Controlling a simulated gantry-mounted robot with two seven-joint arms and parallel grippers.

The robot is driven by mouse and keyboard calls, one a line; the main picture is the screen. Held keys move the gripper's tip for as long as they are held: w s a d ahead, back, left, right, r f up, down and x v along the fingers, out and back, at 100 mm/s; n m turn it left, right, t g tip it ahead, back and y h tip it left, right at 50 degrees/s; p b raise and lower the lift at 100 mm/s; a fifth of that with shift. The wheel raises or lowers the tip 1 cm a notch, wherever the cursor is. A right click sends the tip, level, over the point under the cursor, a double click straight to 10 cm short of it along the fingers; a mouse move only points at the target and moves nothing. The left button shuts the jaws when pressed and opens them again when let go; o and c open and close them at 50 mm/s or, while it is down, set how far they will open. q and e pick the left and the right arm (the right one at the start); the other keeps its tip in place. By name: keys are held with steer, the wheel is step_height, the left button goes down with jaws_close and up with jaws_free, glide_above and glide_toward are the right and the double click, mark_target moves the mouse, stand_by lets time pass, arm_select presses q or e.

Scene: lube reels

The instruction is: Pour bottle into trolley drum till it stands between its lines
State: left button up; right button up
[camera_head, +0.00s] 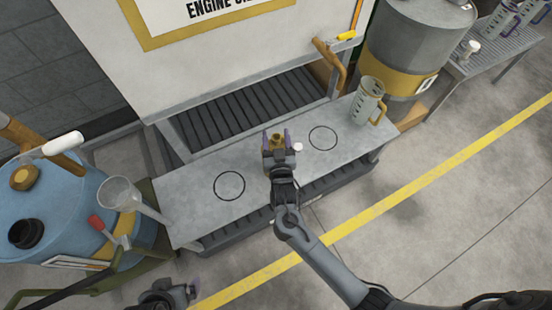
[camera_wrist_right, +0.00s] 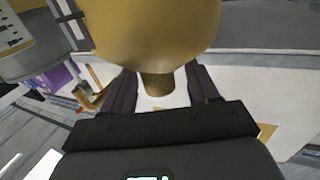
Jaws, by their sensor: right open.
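The blue drum (camera_head: 75,200) stands at the left, with a black-rimmed opening (camera_head: 27,232) and a yellow cap (camera_head: 25,178) on top. Its lines cannot be made out. The yellow bottle (camera_head: 277,141) is on the grey bench, mostly hidden by my right gripper (camera_head: 277,138). In the right wrist view the bottle (camera_wrist_right: 150,30) is large and close, its narrow neck (camera_wrist_right: 157,84) between the two dark fingers. The right gripper is open around it; contact cannot be told. My left gripper (camera_head: 192,291) is at the bottom edge, away from the bench; its opening is unclear.
The bench (camera_head: 190,205) has two black circles, both empty. A clear funnel (camera_head: 118,193) is between drum and bench. A small white cap (camera_head: 298,147) lies beside the bottle. A measuring jug (camera_head: 368,100) stands at the bench's right end, near a grey-and-yellow drum (camera_head: 410,45).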

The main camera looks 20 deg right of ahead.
steer(key=shift+x, duration=1.05)
steer(key=shift+s, duration=0.1)
steer(key=shift+c, duration=0.7)
jaws_close()
steer(key=shift+r, duration=0.1)
